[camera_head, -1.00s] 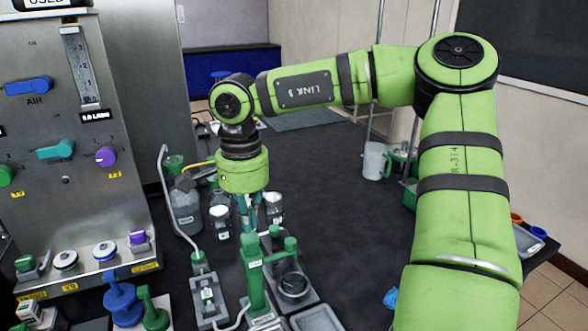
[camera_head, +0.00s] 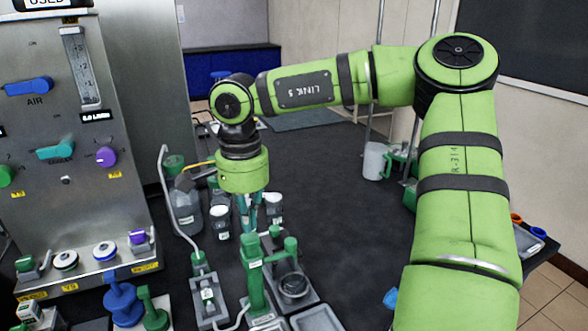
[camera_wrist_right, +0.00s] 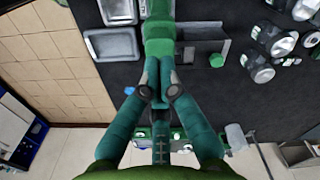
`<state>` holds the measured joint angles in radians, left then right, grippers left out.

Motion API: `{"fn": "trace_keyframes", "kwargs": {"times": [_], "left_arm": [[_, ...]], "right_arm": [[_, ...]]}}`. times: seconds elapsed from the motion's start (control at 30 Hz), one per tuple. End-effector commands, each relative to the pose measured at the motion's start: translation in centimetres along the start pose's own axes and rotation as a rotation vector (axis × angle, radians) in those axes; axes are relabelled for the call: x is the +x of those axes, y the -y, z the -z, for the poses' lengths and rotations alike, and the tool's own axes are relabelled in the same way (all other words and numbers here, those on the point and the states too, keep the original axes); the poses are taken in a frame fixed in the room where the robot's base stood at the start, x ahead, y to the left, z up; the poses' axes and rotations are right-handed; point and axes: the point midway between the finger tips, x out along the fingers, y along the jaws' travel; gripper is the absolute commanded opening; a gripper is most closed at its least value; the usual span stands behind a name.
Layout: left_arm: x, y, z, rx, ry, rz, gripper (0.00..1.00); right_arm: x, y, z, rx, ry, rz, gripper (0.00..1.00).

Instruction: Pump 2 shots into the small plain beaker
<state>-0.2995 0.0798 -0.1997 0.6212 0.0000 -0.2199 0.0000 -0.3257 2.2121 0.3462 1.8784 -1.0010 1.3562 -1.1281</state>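My right gripper (camera_head: 249,228) points down just above the green pump dispenser (camera_head: 254,275), its fingers drawn close together. In the right wrist view the fingertips (camera_wrist_right: 160,72) nearly meet at the green pump top (camera_wrist_right: 158,32); whether they touch it is unclear. Nothing shows held between them. A small dark, see-through round vessel (camera_head: 293,285), perhaps the small plain beaker, stands on a grey platform beside the pump, under or near a green side arm (camera_head: 290,244). Its markings and contents are too small to tell. My left gripper is not in view.
The steel control cabinet (camera_head: 75,200) stands at the left. Capped bottles (camera_head: 220,221) stand behind the pump. A grey tray (camera_head: 318,318) lies in front, and a white jug (camera_head: 375,161) stands farther back. The dark table is clear in the middle right.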

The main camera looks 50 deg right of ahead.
Motion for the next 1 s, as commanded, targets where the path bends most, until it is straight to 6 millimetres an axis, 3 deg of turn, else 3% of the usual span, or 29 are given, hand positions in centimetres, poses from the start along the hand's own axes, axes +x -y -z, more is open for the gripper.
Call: {"fn": "trace_keyframes", "kwargs": {"times": [0.27, 1.0], "left_arm": [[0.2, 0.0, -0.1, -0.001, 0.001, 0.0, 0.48], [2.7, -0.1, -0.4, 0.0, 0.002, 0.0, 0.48]], "right_arm": [[0.2, 0.0, 0.0, 0.0, 0.0, 0.0, 0.0], [3.2, 0.0, 0.0, 0.0, 0.0, -0.001, 0.0]]}}
